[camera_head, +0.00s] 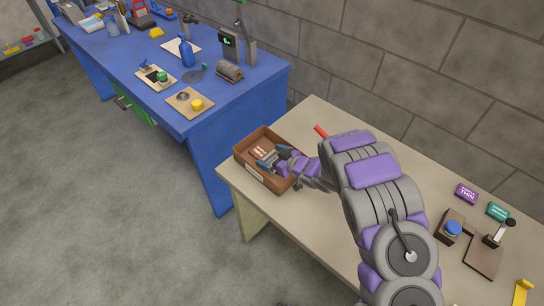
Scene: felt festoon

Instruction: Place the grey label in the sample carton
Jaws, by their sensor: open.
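The sample carton (244,163) is an open brown box with a pale sticker on its front wall. It stands at the left end of the beige table. My gripper (266,160) is open, with its fingers inside or just over the carton. A flat brown piece with light marks shows in the carton behind the fingers. I cannot make out the grey label for certain; my fingers and wrist hide part of the carton's inside.
The beige table (330,210) has bare room left of my arm. A red stick (321,132) lies behind my wrist. A cluttered blue bench (210,150) stands behind left.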

